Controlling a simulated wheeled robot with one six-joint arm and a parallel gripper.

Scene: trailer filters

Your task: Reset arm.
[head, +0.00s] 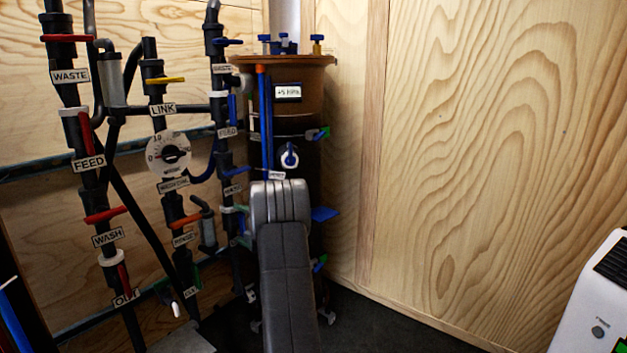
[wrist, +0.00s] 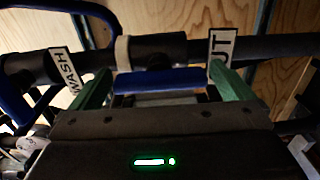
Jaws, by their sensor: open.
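In the wrist view, my gripper (wrist: 161,72) has its two green fingers wide apart. A blue bar (wrist: 172,79) lies across the gap between them, by a dark pipe (wrist: 150,55). I cannot tell whether the fingers touch the bar. A WASH label (wrist: 66,78) is beside the left finger, and a partly hidden label ending in UT (wrist: 222,48) is beside the right one. In the head view, my grey arm rises in front of the brown filter tank (head: 290,105); I cannot make out the gripper there.
Dark pipes with labelled valves stand at left, including a red handle (head: 104,215) above a WASH label (head: 108,234). A round dial (head: 169,154) sits among them. A white appliance (head: 592,300) stands at lower right. Dark floor (head: 385,325) shows clear beside the plywood wall (head: 480,150).

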